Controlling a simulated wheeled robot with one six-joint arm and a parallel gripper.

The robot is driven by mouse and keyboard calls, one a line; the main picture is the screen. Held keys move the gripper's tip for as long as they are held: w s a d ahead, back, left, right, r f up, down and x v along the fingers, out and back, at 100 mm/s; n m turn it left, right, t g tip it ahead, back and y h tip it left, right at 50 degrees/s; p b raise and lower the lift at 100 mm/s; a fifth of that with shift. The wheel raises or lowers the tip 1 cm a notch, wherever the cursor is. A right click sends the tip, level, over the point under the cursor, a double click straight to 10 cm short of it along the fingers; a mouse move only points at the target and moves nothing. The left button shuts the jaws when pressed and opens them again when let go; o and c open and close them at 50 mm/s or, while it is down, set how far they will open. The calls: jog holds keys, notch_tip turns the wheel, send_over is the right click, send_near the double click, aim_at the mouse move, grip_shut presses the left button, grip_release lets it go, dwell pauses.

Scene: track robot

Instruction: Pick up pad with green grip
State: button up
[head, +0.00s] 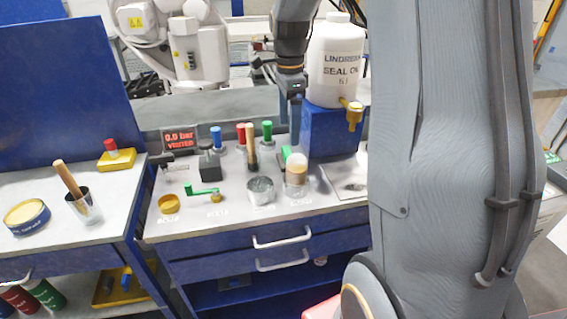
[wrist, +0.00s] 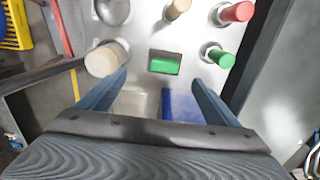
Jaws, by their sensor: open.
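The pad with the green grip (wrist: 165,63) shows in the wrist view as a green block set in a dark rectangular frame, between and just ahead of my fingertips. In the head view its green top (head: 286,152) shows behind a tan-topped cylinder, which hides its lower part. My gripper (wrist: 160,79) is open and empty, with its two blue fingers spread to either side of the pad's line. In the head view my gripper (head: 294,112) points down above the pad, beside the blue box.
The tan-topped cylinder (wrist: 105,58) stands close by the left finger. Green (wrist: 222,58) and red (wrist: 237,12) pegs stand on the right. A blue box (head: 330,132) bearing a white oil bottle (head: 334,60) stands close to my gripper. A metal tin (head: 260,190) stands in front.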

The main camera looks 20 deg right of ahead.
aim_at(287, 151)
jog(key=f+b, duration=0.1)
jog(key=w+f+b, duration=0.1)
jog(key=shift+w+f, duration=0.15)
jog(key=shift+f, duration=0.2)
jog(key=shift+s+f+p, duration=0.2)
jog(key=shift+f+p, duration=0.85)
jog(key=shift+f, duration=2.8)
jog(key=shift+c, duration=0.4)
jog(key=c, duration=1.2)
jog(key=shift+o, duration=0.2)
jog(key=shift+r, duration=0.15)
